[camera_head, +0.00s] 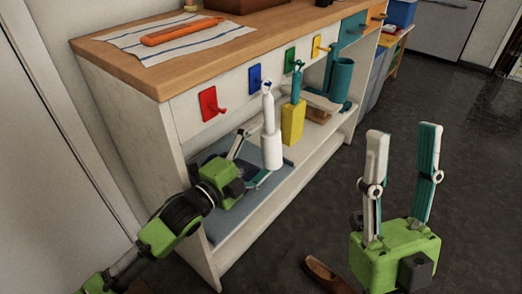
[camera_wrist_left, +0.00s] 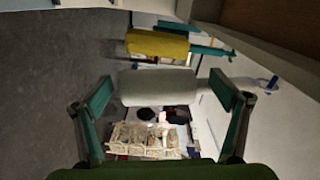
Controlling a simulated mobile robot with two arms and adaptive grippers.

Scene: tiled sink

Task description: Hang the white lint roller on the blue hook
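The white lint roller (camera_head: 271,145) is upright against the cabinet front, its handle end at the peg of the blue hook (camera_head: 254,77). It appears to hang there, but the exact contact is too small to tell. My left gripper (camera_head: 256,158) is open beside the roller's thick lower part. In the left wrist view, the white roller (camera_wrist_left: 157,88) lies between the spread fingers, with gaps at both sides; the right finger hides part of its handle side. The blue hook (camera_wrist_left: 271,83) shows at the right. My right gripper (camera_head: 404,150) is open and empty, above the floor.
Red (camera_head: 211,103), green (camera_head: 290,60) and yellow (camera_head: 318,46) hooks line the cabinet. A yellow roller (camera_head: 293,122) hangs below the green hook. A lower shelf (camera_head: 235,235) lies underneath. A striped cloth with an orange object (camera_head: 180,32) is on the countertop. A brown shoe (camera_head: 325,272) lies on the floor.

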